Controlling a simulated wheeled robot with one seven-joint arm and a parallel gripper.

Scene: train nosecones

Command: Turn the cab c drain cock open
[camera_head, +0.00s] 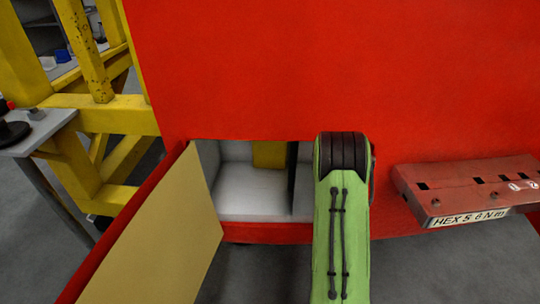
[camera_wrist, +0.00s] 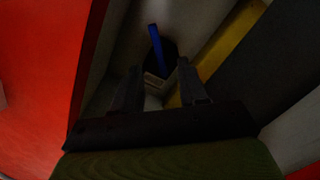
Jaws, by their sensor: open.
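The drain cock shows in the wrist view as a blue lever handle (camera_wrist: 156,48) on a dark round body, with a small pale label (camera_wrist: 154,82) below it. It sits inside the recess behind the open hatch. My gripper (camera_wrist: 156,78) is open, its two dark fingers pointing toward the cock with the handle beyond and between their tips. The fingers appear apart from the handle. In the head view my green arm reaches into the recess and hides the gripper and the cock.
The recess (camera_head: 250,204) is in a red nosecone (camera_head: 340,70). Its hatch door (camera_head: 160,240) hangs open at left. A yellow part (camera_head: 269,154) is inside the recess. A red step with a HEX label (camera_head: 465,190) juts out at right. Yellow framing (camera_head: 120,115) stands at left.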

